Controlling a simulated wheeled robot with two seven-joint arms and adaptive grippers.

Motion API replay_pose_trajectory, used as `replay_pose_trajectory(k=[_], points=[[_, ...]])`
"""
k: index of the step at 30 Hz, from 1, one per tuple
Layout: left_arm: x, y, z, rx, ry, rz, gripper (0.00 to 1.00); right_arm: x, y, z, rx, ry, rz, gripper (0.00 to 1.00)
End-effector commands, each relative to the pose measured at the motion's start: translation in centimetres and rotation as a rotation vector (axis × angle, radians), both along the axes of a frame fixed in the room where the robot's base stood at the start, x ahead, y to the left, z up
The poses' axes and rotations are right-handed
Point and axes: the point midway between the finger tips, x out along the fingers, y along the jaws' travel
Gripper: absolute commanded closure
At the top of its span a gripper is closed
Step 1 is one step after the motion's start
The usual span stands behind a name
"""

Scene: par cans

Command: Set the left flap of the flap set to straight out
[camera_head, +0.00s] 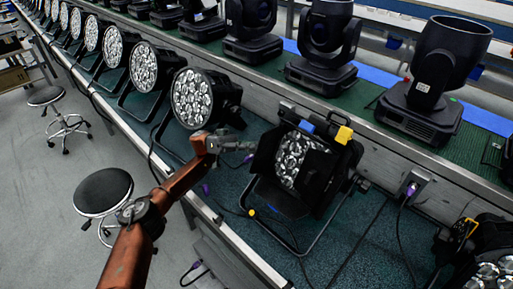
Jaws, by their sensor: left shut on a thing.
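A black par can (290,160) with several round lenses stands in a yoke on the green bench, right of the middle. A black flap set is on its front. The left flap (265,154) shows as a dark plate along the left side of the lens face; its exact angle is hard to tell. My left arm comes up from the bottom. My left gripper (248,151) is at the outer edge of the left flap and is shut on it; its small fingertips blur into the dark flap. A blue clip and a yellow tag sit on top of the can. My right gripper is not in view.
Another par can (206,97) stands close by to the left, heading a row of them. Moving-head lights (435,75) stand on a raised shelf behind. Cables lie on the bench right of the can. A round stool (103,190) stands on the floor at left.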

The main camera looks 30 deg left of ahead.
Motion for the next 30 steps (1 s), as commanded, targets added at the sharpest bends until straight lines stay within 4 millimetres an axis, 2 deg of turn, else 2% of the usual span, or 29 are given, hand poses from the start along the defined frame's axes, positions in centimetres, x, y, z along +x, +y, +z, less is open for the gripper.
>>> replay_pose_trajectory(k=[13, 14, 21, 30], points=[[0.01, -0.04, -0.12, 0.002, 0.003, -0.003, 1.00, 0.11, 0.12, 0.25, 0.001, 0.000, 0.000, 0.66], [0.01, -0.05, -0.11, 0.002, 0.003, -0.003, 0.87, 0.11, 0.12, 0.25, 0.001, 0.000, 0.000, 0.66], [0.00, -0.01, -0.06, 0.001, 0.001, -0.002, 0.71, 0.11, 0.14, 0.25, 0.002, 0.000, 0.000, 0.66], [0.00, 0.02, 0.23, -0.001, 0.000, -0.002, 0.71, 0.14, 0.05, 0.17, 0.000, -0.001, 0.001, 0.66]])
